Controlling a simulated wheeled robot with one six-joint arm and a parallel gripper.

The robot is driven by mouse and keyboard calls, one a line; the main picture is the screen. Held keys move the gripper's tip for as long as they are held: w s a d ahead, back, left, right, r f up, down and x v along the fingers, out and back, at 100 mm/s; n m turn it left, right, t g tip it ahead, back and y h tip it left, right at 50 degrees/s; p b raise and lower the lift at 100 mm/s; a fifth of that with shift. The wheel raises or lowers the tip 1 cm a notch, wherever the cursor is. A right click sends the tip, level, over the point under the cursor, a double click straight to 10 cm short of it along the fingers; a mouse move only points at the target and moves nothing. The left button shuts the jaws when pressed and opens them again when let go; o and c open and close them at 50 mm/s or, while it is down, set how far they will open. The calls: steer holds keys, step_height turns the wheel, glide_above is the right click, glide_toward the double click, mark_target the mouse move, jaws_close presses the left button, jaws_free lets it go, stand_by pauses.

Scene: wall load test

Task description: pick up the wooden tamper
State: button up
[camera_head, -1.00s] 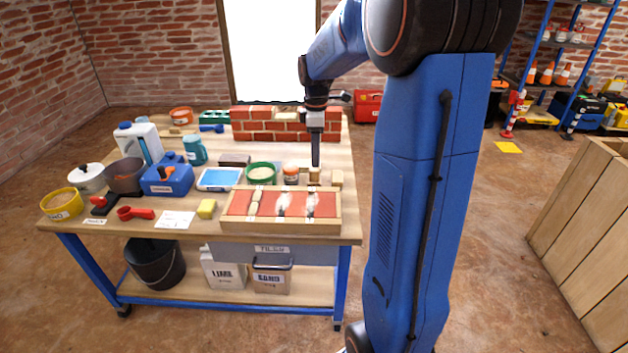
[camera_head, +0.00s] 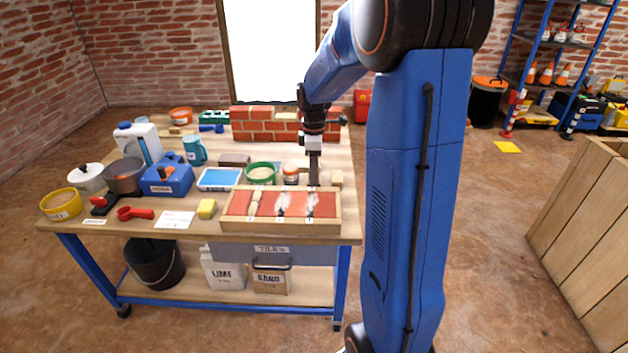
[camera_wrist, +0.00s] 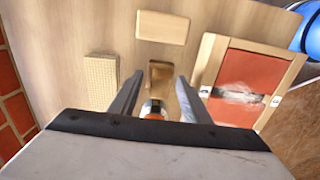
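A small brown wooden piece (camera_wrist: 160,73), which looks like the tamper, stands on the workbench in the wrist view. My gripper (camera_wrist: 160,78) is open, with one finger on each side of this piece. I cannot tell whether the fingers touch it. In the head view my gripper (camera_head: 314,184) points straight down, low over the bench behind the framed tray, and largely hides the piece.
A jar with an orange band (camera_wrist: 153,108) stands close beside the fingers. A pale wooden block (camera_wrist: 163,27) and a ridged block (camera_wrist: 101,80) lie nearby. The framed tray (camera_head: 270,228) is in front. A low brick wall (camera_head: 262,125) stands behind. A green tub (camera_head: 262,172) is left.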

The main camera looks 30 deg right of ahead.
jaws_close()
step_height(320, 180, up, 10)
steer(key=shift+r, duration=0.1)
stand_by(0.5)
steer(key=c, duration=0.9)
jaws_free()
jaws_close()
